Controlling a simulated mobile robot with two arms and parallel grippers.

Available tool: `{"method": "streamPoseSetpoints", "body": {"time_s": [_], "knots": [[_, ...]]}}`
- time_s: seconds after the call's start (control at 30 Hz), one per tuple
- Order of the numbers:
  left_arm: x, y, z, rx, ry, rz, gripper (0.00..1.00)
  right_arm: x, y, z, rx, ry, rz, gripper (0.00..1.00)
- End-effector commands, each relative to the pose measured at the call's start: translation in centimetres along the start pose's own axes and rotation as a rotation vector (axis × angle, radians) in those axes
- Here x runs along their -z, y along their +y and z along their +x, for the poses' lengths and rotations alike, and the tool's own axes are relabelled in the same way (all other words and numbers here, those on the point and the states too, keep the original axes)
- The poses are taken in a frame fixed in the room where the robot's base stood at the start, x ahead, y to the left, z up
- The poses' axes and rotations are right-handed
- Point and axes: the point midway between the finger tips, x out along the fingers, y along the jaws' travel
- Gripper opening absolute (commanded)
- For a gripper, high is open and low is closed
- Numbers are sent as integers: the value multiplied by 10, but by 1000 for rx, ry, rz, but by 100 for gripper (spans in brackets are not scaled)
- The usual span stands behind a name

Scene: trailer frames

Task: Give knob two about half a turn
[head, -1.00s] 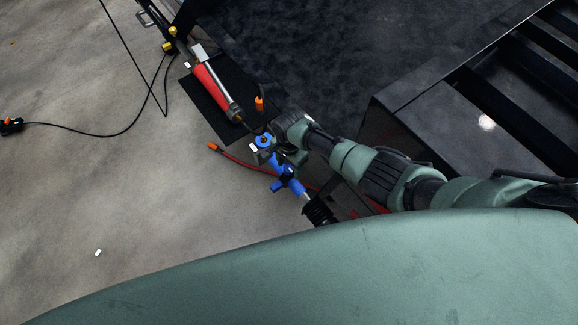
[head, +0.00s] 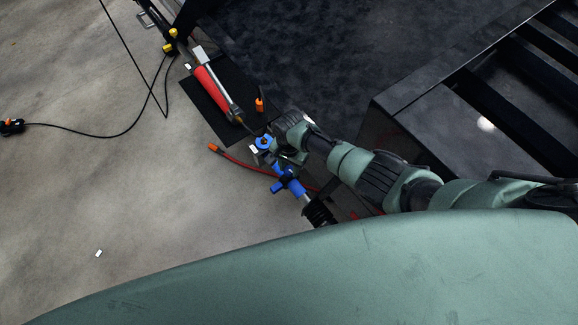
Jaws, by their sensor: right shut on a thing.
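Two blue fittings stand on a metal pipe near the middle of the head view: an upper blue knob (head: 263,142) and a lower blue knob (head: 287,182). I cannot read which one is knob two. My right gripper (head: 274,152) is at the upper blue knob and is shut on it; the fingers are small and partly hidden by my wrist. My left gripper is not in view.
A red cylinder (head: 211,86) lies on a black mat (head: 196,101) at the upper left. A red hose with an orange end (head: 215,148) runs past the pipe. A dark trailer frame (head: 430,90) fills the right. Concrete floor at left is mostly clear.

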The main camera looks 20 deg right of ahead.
Motion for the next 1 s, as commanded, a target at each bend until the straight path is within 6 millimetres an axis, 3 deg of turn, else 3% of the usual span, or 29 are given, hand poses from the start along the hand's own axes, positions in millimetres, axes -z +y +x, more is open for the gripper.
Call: {"method": "streamPoseSetpoints", "body": {"time_s": [1.0], "knots": [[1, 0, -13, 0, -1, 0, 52, 0, -1, -1, 1, 1, -963, 0]]}}
